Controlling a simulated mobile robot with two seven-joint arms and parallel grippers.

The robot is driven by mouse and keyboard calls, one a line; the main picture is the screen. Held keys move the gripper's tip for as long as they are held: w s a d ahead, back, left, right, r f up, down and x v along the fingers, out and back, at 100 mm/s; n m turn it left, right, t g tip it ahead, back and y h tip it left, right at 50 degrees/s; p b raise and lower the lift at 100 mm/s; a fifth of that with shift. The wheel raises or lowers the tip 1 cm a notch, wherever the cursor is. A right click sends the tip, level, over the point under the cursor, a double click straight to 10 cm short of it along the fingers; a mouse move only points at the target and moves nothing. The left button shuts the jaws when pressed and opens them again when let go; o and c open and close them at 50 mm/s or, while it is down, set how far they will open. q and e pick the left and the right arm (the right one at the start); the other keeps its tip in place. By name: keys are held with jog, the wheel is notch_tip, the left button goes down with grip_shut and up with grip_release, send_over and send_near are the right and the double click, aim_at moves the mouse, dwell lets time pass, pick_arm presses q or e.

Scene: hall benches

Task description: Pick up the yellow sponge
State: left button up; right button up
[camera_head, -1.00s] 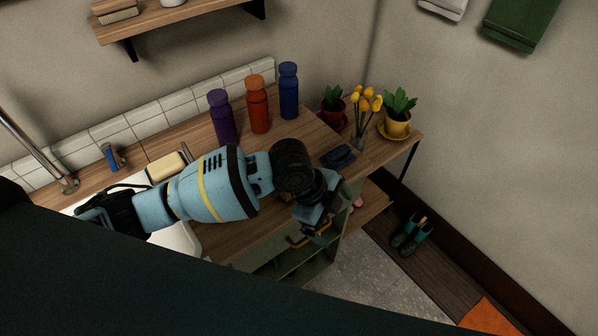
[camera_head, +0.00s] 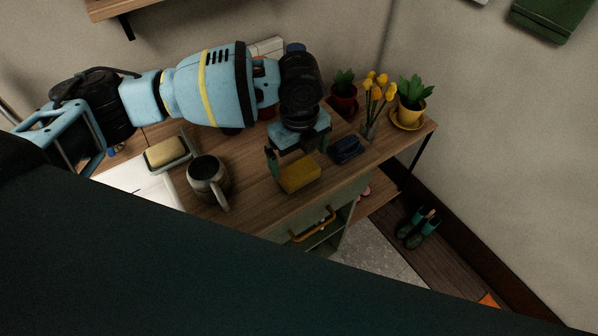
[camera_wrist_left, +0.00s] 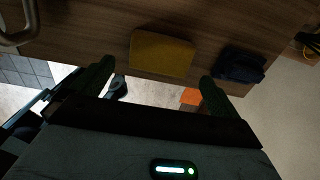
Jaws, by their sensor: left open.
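The yellow sponge (camera_head: 299,174) lies on the wooden counter near its front edge in the head view. It also shows in the left wrist view (camera_wrist_left: 162,54), ahead of the fingertips. My left gripper (camera_head: 297,160) is open and empty, above and just behind the sponge in the head view. In the left wrist view its two dark green fingers (camera_wrist_left: 155,78) are spread apart, one toward each side of the sponge, and the sponge looks apart from them. My right gripper is not in view.
A dark blue folded item (camera_head: 346,148) lies close right of the sponge. A grey mug (camera_head: 208,180) and a soap dish with a pale bar (camera_head: 167,152) stand left. Potted plants (camera_head: 413,101) and yellow tulips (camera_head: 374,92) stand right. A drawer handle (camera_head: 313,226) juts out below the counter.

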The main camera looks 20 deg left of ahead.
aim_at(299, 170)
pick_arm(q)
jog(key=shift+w+a+f, duration=0.1)
jog(key=shift+f, duration=2.95)
jog(key=c, duration=0.8)
jog(key=shift+r, duration=0.15)
